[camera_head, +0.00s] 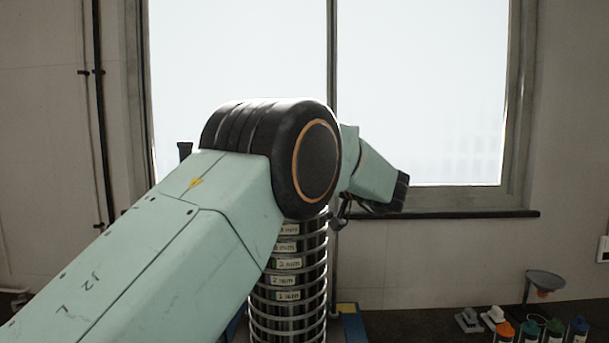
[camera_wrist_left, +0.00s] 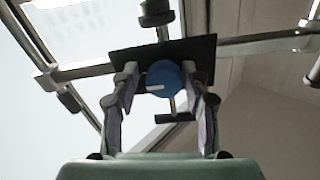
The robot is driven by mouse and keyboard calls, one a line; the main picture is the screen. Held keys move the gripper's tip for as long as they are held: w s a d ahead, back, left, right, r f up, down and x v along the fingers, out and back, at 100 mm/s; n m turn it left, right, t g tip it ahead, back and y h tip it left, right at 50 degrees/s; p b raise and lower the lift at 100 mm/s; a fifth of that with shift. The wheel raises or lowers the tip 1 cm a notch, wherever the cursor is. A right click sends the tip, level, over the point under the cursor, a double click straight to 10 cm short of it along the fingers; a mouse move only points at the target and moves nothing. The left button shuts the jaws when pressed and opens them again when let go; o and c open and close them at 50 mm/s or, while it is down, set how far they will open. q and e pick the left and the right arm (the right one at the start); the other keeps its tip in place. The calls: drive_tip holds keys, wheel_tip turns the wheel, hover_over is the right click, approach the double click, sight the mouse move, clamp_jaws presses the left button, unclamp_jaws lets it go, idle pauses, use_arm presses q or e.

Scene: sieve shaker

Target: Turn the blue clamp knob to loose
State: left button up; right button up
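The blue clamp knob (camera_wrist_left: 163,73) shows as a round blue face with a short pale bar in the left wrist view, in front of a dark plate (camera_wrist_left: 200,50). My left gripper (camera_wrist_left: 163,80) has its two fingers apart, one on each side of the knob. Gaps seem to show between fingertips and knob; how far beyond the tips the knob lies is unclear. In the head view my left arm hides the knob and most of that gripper. The sieve stack (camera_head: 288,310), with labelled rings, stands below my arm. My right gripper is in neither view.
A dark bench (camera_head: 430,320) runs along the wall. At the right are a grey funnel (camera_head: 545,280), several small bottles, including a blue one (camera_head: 577,330), and pale small items (camera_head: 468,320). A metal rail (camera_wrist_left: 265,43) crosses behind the knob. A window fills the back.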

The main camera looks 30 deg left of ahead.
use_arm(q)
drive_tip(key=shift+s+r, duration=0.25)
drive_tip(key=shift+s, duration=0.2)
drive_tip(key=c, duration=0.4)
drive_tip(key=shift+w+f, duration=0.1)
drive_tip(key=shift+w, duration=0.2)
drive_tip(key=c, duration=0.3)
drive_tip(key=shift+c, duration=0.2)
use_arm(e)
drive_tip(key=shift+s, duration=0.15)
